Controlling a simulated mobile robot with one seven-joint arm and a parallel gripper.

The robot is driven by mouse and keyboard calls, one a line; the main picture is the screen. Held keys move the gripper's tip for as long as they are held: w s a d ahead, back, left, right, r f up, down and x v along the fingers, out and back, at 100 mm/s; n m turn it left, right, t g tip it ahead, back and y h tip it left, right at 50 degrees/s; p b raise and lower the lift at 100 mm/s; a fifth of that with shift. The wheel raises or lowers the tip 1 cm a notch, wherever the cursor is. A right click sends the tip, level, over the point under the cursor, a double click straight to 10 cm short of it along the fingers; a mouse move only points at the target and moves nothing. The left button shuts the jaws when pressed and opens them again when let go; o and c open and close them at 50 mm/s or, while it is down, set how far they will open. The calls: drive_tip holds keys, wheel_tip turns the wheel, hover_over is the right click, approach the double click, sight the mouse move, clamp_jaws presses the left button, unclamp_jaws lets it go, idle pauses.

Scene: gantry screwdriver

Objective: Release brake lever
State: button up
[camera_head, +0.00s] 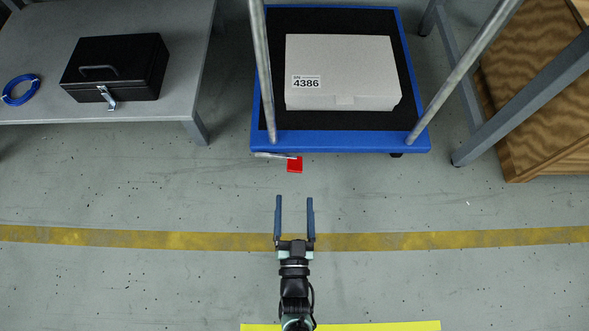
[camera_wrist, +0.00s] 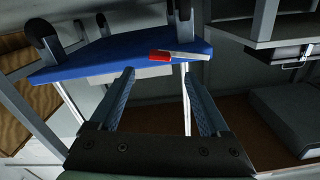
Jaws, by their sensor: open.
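The brake lever is a thin metal bar (camera_head: 272,155) with a red end (camera_head: 294,164), at the front edge of the blue cart (camera_head: 340,144), left of its middle. In the wrist view the lever's red part (camera_wrist: 160,56) and pale bar (camera_wrist: 188,55) show against the blue deck, beyond and between my fingertips. My gripper (camera_head: 294,200) is open and empty, with its two fingers pointing toward the cart. A gap of bare floor shows between the fingertips and the lever in the head view.
Two metal posts (camera_head: 264,75) rise from the cart's front corners. A white box (camera_head: 345,80) labelled 4386 lies on the cart. A grey table (camera_head: 130,112) with a black case (camera_head: 117,68) stands left. A wooden crate (camera_head: 530,130) is right. The floor before the cart is clear.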

drive_tip(key=w+b, duration=0.3)
drive_tip(key=w, duration=0.6)
drive_tip(key=shift+b, duration=0.4)
clamp_jaws()
idle(0.8)
